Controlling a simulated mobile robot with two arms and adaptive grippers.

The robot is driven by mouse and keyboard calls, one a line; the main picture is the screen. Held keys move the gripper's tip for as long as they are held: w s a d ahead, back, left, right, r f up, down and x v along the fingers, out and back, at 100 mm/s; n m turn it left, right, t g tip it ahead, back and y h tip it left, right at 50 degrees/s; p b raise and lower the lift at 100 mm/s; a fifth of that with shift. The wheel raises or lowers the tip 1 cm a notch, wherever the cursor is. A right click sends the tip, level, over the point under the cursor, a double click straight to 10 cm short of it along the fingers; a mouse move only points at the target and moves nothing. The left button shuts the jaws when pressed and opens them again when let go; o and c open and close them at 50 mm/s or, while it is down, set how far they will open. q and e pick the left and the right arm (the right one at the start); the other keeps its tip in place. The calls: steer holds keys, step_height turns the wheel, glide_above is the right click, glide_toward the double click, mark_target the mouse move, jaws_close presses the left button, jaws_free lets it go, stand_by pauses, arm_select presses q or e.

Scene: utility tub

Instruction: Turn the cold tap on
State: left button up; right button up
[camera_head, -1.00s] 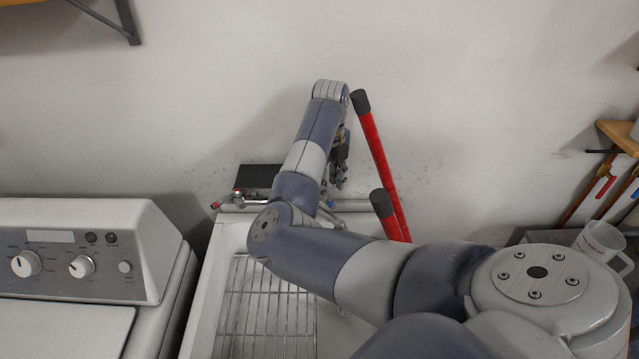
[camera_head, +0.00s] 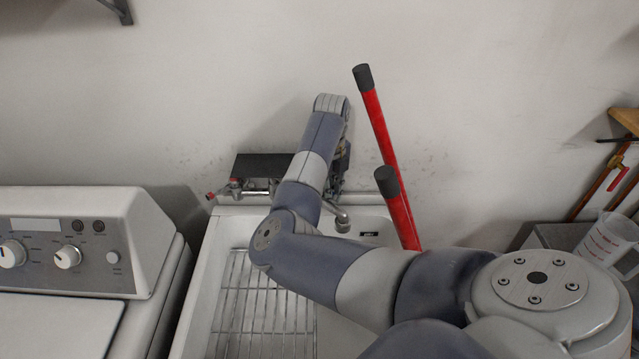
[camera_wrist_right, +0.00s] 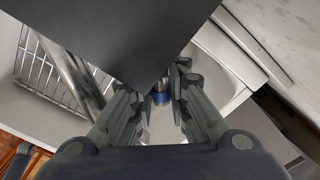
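The faucet (camera_head: 250,191) is a metal mixer at the back rim of the white utility tub (camera_head: 205,275). Its red-tipped tap (camera_head: 211,196) shows at the left; my right arm hides the middle of the faucet. The spout end (camera_head: 342,222) shows right of the arm. My right gripper (camera_head: 338,183) points down at the faucet's right side, mostly behind my arm. In the right wrist view, the blue-marked cold tap (camera_wrist_right: 161,98) lies between the spread fingers (camera_wrist_right: 157,92). I cannot tell whether they touch it. My left gripper is out of view.
A dark panel (camera_head: 262,166) stands behind the faucet and fills much of the wrist view. Two red handles (camera_head: 383,130) (camera_head: 402,215) with black grips rise just right of my gripper. A wire rack (camera_head: 255,310) lies in the tub. A washing machine (camera_head: 85,240) stands at the left.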

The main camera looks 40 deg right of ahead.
steer(key=shift+c, duration=0.4)
steer(key=m+b, duration=0.1)
steer(key=a+m+b, duration=0.1)
steer(key=m, duration=0.1)
steer(key=a+m+b, duration=0.1)
steer(key=shift+w+a+m, duration=0.25)
steer(key=shift+m, duration=0.05)
